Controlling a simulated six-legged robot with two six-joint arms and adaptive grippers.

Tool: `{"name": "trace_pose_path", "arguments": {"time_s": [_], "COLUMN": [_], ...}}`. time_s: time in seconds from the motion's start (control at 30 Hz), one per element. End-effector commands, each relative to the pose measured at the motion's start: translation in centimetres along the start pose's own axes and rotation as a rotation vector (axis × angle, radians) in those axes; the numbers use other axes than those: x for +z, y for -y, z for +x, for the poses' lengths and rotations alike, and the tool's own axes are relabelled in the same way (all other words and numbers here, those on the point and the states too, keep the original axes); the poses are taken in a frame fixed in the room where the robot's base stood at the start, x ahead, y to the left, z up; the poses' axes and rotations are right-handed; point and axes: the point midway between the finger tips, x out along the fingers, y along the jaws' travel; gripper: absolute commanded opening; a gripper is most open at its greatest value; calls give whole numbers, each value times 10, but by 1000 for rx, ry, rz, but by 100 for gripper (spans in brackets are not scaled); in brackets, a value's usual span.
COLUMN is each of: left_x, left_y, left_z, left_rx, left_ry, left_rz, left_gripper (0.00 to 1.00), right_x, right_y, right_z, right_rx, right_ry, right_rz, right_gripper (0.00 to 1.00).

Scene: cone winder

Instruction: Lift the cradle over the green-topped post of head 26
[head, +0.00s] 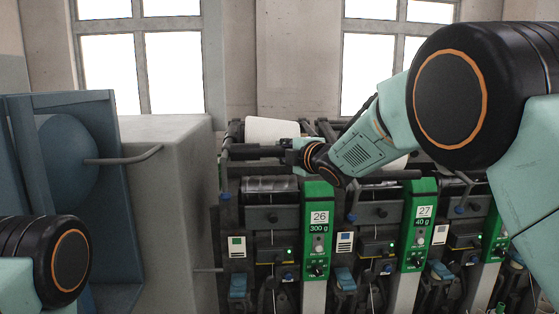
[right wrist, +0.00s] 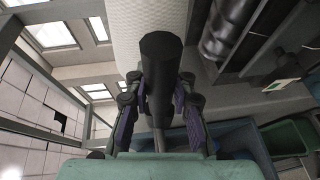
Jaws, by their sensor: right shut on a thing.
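Head 26 has a post with a green top (head: 318,222), labelled "26" and "300 g". The dark cradle handle (head: 253,151) lies roughly level above and left of this post, in front of a white cone. My right gripper (head: 292,155) is shut on the handle, close above the top of the post. In the right wrist view the black handle (right wrist: 160,62) stands between the two fingers (right wrist: 160,115). The rest of the cradle is mostly hidden behind my gripper and arm. My left gripper is out of view; only part of my left arm shows.
The white cone (head: 270,129) also fills the top of the right wrist view (right wrist: 145,25). A dark drum (head: 268,185) sits below the handle. Head 27's green-topped post (head: 418,225) stands to the right. A grey cabinet (head: 170,215) stands close on the left.

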Motion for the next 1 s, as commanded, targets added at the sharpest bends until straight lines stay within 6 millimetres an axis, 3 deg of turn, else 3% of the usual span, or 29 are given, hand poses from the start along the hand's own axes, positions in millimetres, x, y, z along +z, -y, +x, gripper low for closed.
{"name": "trace_pose_path", "arguments": {"time_s": [0.03, 0.1, 0.47, 0.5, 0.77, 1.0], "left_x": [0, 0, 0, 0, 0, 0], "left_y": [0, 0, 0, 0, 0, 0], "left_z": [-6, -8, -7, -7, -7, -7], "left_rx": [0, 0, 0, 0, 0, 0], "left_ry": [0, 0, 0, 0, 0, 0], "left_rz": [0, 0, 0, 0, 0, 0], "left_gripper": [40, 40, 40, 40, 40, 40], "right_x": [-3, -3, -2, -2, -4, -4], "right_y": [-10, -12, -8, -8, -7, -8], "right_z": [-2, -3, -3, -3, -2, -2], "right_rx": [3, -1, -10, -11, -11, -10], "right_ry": [-6, -6, -5, -4, -4, -3], "right_rz": [-5, -4, -4, -4, -4, -3], "right_gripper": [0, 0, 0, 23, 45, 46]}}
